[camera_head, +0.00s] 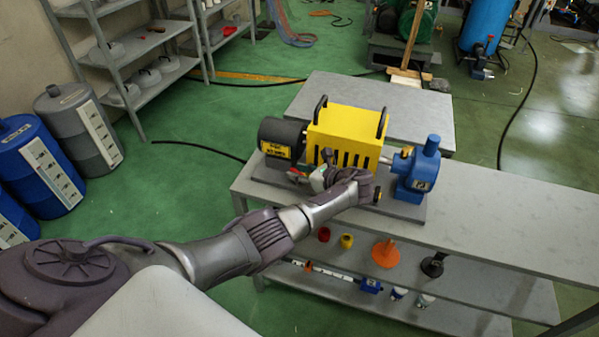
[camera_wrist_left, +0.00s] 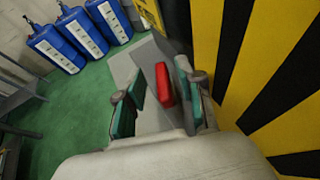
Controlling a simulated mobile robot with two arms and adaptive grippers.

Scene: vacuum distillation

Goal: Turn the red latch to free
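The red latch (camera_wrist_left: 164,84) shows in the left wrist view as a small upright red piece between my left gripper's two fingers. It also shows in the head view (camera_head: 297,173) as a small red spot at the lower front of the yellow-covered machine (camera_head: 345,128). My left gripper (camera_wrist_left: 156,88) is open, with its green-padded fingers on either side of the latch. The latch looks closer to the right finger; I cannot tell whether they touch. In the head view my left gripper (camera_head: 315,178) is at the machine's front, partly hidden by its own wrist. My right gripper is not in view.
The machine stands on a grey table (camera_head: 500,205), with a dark motor (camera_head: 281,135) at left and a blue pump (camera_head: 417,172) at right. A black-and-yellow striped panel (camera_wrist_left: 270,70) rises close to the left gripper's right side. Funnels and caps sit on the lower shelf.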

